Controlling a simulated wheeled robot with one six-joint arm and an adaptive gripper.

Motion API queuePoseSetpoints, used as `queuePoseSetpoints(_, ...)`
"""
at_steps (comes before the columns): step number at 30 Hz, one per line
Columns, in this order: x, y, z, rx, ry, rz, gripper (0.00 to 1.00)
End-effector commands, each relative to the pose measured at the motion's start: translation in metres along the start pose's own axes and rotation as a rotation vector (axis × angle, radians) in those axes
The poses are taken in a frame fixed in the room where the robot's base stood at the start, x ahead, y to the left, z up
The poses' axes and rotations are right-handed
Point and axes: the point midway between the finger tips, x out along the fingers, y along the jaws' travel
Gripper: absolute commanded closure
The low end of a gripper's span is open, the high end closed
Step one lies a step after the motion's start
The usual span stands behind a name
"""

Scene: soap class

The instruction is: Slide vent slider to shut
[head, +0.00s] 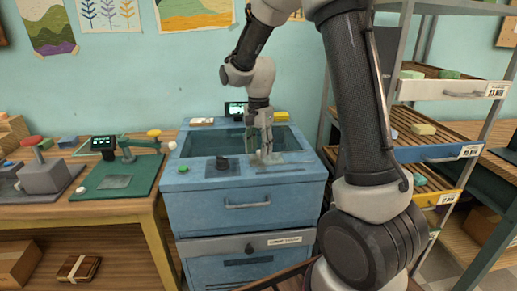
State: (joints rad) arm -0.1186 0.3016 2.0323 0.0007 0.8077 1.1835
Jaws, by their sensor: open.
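The blue cabinet (244,190) stands in the middle of the head view, with a recessed dark top. A grey plate (292,157) at the front right of its top looks like the vent slider's plate. Its slot, and whether the slider is open or shut, cannot be made out. My gripper (264,152) points down over the left part of this plate, with its fingers low and close to it. It is open. The fingers cover part of the plate, and I cannot tell whether they touch the slider's tab.
A black knob (222,163) and a green button (183,169) sit left of the plate. A wooden bench (120,207) with devices stands left, a shelf rack (440,151) right.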

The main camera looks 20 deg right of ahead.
Motion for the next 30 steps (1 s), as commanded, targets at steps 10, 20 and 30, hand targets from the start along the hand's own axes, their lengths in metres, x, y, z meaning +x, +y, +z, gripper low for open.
queuePoseSetpoints(10,-0.073,-0.002,0.0,0.0,0.002,-0.006,0.56)
queuePoseSetpoints(20,-0.112,-0.001,0.001,-0.001,0.001,-0.003,0.56)
queuePoseSetpoints(30,-0.113,-0.001,0.001,-0.001,0.0,-0.002,0.56)
